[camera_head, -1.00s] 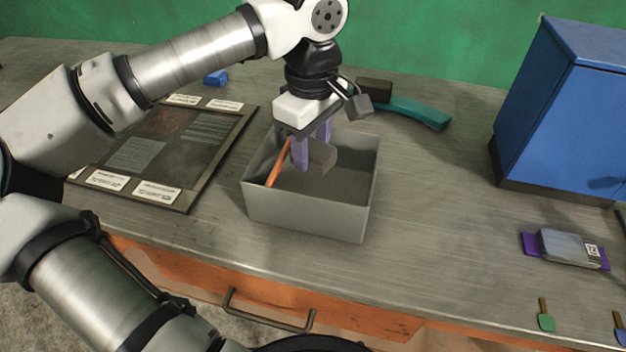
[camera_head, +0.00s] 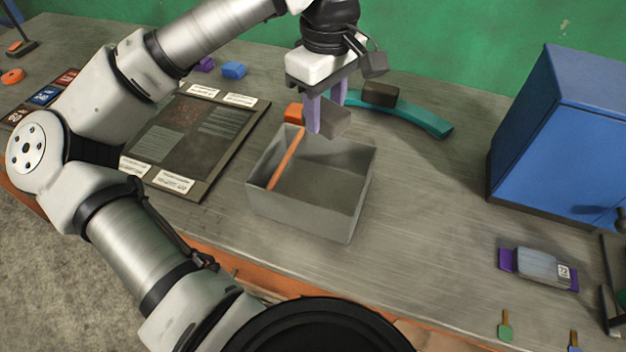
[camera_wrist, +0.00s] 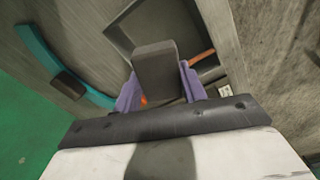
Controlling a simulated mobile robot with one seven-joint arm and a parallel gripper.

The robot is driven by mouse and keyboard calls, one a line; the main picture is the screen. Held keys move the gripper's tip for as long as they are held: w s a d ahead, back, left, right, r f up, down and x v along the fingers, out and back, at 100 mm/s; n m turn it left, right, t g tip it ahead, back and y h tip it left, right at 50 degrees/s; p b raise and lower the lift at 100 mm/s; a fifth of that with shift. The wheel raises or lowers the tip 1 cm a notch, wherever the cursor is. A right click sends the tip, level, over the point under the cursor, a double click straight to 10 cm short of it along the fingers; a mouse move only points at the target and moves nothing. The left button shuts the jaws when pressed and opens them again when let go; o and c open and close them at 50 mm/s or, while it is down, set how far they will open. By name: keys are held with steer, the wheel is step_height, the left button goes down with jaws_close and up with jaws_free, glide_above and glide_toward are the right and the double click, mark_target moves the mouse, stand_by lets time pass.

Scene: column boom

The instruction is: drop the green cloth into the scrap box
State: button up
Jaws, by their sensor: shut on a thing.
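My gripper (camera_head: 327,112) has purple fingers and is shut on a dark grey block (camera_head: 336,121). It holds the block over the back part of an open grey box (camera_head: 300,215). The block also shows between the fingers in the wrist view (camera_wrist: 156,72). An orange stick (camera_head: 286,160) leans inside the box at its left; the rest of the visible floor looks bare. I cannot make out a green cloth in either view, nor a label naming the box as the scrap box.
A teal curved piece (camera_head: 425,118) with a dark block (camera_head: 380,94) lies behind the box. A framed dark board (camera_head: 190,140) lies left of it. A blue cabinet (camera_head: 550,130) stands at right. The bench between box and cabinet is mostly clear.

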step_height(320, 180, down, 5)
steer(key=b, duration=0.2)
steer(key=shift+b, duration=0.35)
steer(key=o, duration=1.1)
steer(key=shift+r, duration=0.1)
step_height(320, 180, up, 14)
steer(key=shift+f, duration=0.2)
